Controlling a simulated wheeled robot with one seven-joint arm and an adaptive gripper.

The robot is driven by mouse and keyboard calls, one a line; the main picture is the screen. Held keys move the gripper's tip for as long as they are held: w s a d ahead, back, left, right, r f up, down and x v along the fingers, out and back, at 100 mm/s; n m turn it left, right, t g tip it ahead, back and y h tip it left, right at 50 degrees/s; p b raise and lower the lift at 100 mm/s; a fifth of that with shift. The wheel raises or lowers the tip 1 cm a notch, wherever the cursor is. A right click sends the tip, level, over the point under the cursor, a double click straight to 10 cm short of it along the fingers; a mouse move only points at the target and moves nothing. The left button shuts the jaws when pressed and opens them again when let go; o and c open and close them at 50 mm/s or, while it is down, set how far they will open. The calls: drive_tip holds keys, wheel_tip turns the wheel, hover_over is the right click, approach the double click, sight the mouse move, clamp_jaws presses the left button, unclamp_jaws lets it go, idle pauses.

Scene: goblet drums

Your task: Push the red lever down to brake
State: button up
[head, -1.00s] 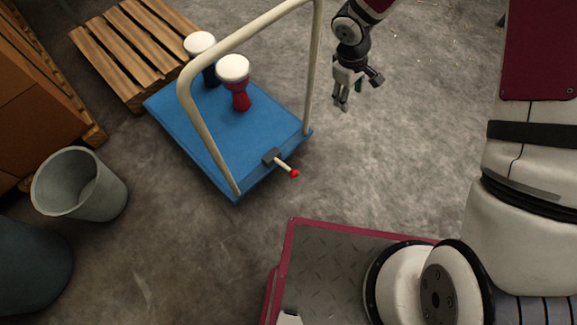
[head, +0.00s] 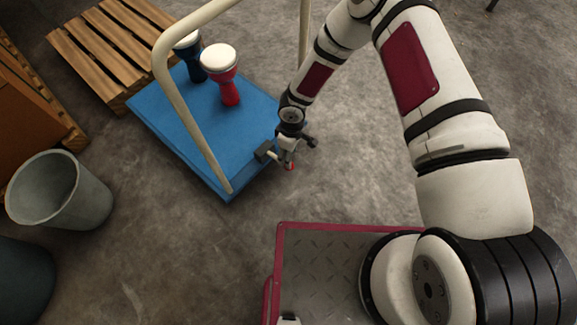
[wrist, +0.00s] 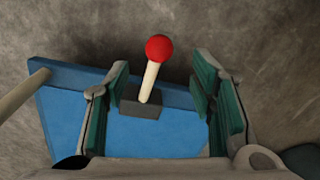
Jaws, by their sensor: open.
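The red lever is a cream rod with a red ball knob (wrist: 159,48) on a dark grey block (wrist: 142,106) at the edge of a blue platform cart (head: 180,140). In the wrist view the lever stands between the two green-padded fingers of my gripper (wrist: 160,105), apart from both. The fingers are open and nothing is held. In the head view my gripper (head: 287,160) is over the lever. It hides most of the rod, and only a bit of the red knob shows by the fingertips.
The cart's cream handle (head: 168,75) arches over the platform, left of my arm. A red drum (head: 225,75) and a blue drum (head: 192,55) stand on the cart. A wooden pallet (head: 95,50) and a grey bin (head: 60,190) are to the left.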

drive_tip(key=f+b, duration=0.1)
drive_tip(key=f, duration=0.3)
drive_tip(key=f+b, duration=0.1)
drive_tip(key=f, duration=0.3)
drive_tip(key=shift+s+a+f, duration=0.1)
drive_tip(key=shift+s, duration=0.1)
clamp_jaws()
